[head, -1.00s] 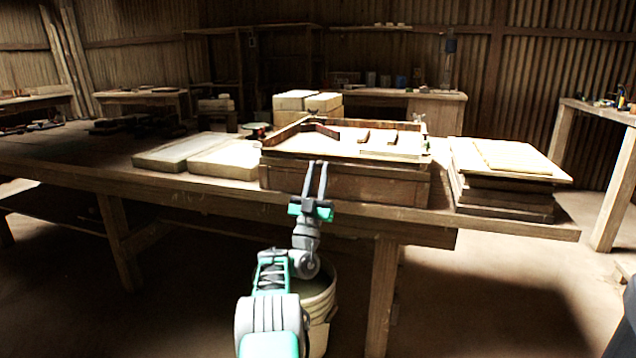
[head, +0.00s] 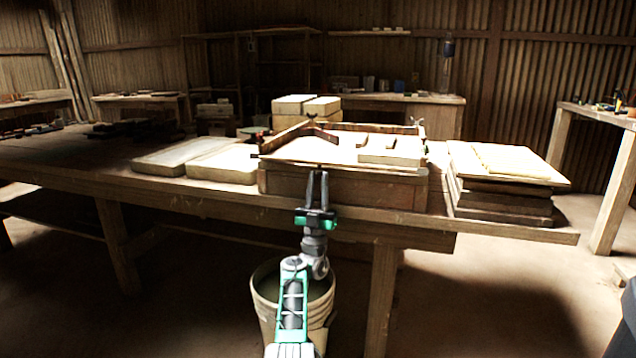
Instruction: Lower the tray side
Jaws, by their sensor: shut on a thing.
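A shallow wooden tray (head: 300,151) with raised dark side boards sits on top of a brown wooden box (head: 365,187) at the front of the long table. My gripper (head: 318,171) is upright at the box's front face, with its fingertips at the tray's near edge. Its fingers are shut on that near edge, left of the middle. A thin dark line shows between the tray's near edge and the box; I cannot tell how wide any gap is. The exact contact at the fingertips is too small to make out.
Pale slabs (head: 222,164) lie left of the box. A stack of boards (head: 503,180) stands to its right. Pale blocks (head: 306,105) stand behind it. A bucket (head: 265,297) stands on the floor below my gripper, before the table (head: 120,184).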

